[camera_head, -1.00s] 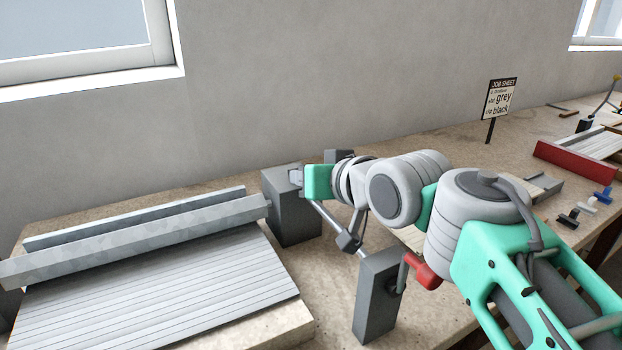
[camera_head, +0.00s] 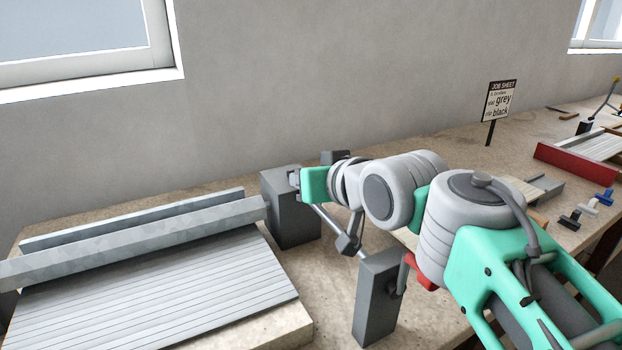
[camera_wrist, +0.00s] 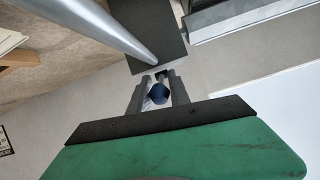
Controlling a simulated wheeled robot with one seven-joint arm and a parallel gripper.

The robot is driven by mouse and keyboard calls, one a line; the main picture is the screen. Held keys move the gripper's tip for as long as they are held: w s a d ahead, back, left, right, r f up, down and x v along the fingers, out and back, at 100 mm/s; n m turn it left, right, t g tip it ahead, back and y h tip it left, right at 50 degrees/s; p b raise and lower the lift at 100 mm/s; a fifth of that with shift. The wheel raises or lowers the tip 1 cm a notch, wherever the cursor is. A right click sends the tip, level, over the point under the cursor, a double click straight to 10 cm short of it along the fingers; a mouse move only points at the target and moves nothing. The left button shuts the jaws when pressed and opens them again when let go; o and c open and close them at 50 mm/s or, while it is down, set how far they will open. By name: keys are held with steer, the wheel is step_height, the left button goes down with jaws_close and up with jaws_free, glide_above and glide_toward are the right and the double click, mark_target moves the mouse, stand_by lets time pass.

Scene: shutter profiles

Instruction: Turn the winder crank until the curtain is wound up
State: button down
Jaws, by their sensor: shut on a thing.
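The grey slatted curtain (camera_head: 160,292) lies flat at the left, running up to a long faceted grey winding tube (camera_head: 140,237). The tube ends at a dark grey block (camera_head: 287,222). A jointed grey rod (camera_head: 327,222) leads to a second dark block (camera_head: 374,300), which carries a crank with a red handle (camera_head: 420,272), partly hidden by my arm. My gripper (camera_head: 293,182) is at the first block's upper edge, apart from the red handle. In the wrist view, its fingers (camera_wrist: 158,92) are shut around a small dark blue round thing (camera_wrist: 158,94); I cannot tell what it belongs to.
A job sheet sign (camera_head: 500,99) stands at the back of the bench. A red-edged tray (camera_head: 575,165) and small blue and white pieces (camera_head: 586,208) lie at the right. In the wrist view, a thick grey rod (camera_wrist: 105,28) passes close to the fingers.

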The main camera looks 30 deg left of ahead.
steer(key=shift+s+a, duration=0.15)
steer(key=shift+s, duration=0.15)
steer(key=c, duration=1.3)
jaws_free()
steer(key=shift+s+r, duration=0.1)
steer(key=shift+r, duration=0.15)
step_height(320, 180, up, 3)
steer(key=shift+f+p, duration=0.1)
steer(key=shift+p, duration=0.55)
steer(key=s+d+r, duration=0.3)
steer(key=s+d+r+p, duration=0.1)
steer(key=s+d+r, duration=0.2)
steer(key=d, duration=0.1)
steer(key=s+d+r, duration=0.3)
steer(key=shift+s+d+r, duration=0.1)
steer(key=shift+d+r, duration=0.15)
steer(key=shift+r, duration=0.15)
steer(key=shift+r+p, duration=0.1)
steer(key=shift+p, duration=0.3)
